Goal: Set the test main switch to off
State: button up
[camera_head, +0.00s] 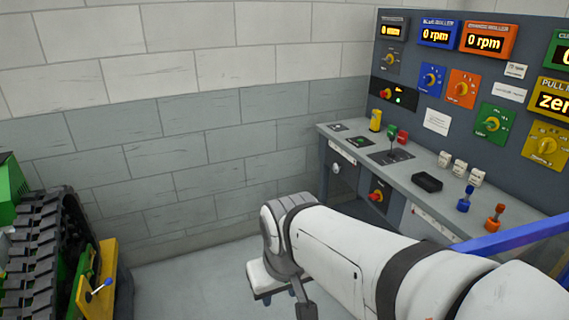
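A control desk with an upright panel stands at the right. A red rotary switch (385,93) sits on a black plate on the panel, with a small green light beside it. A second red rotary switch (376,196) on a yellow plate is on the desk's front, below the top. The labels are too small to read, so I cannot tell which is the test main switch. My white arm reaches in from the lower right. Its end, with my gripper (303,299), hangs low in front of the desk, apart from both switches. Its fingers are not clearly visible.
The desk top (352,152) carries a joystick (393,142), a black tray (427,182), and blue (466,199) and orange (495,218) levers. A green and yellow tracked machine (50,255) stands at the left. Bare floor (190,285) lies between.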

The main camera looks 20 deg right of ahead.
aim_at(375, 197)
jog(key=u, duration=0.05)
jog(key=i, duration=2.65)
jog(key=z, duration=3)
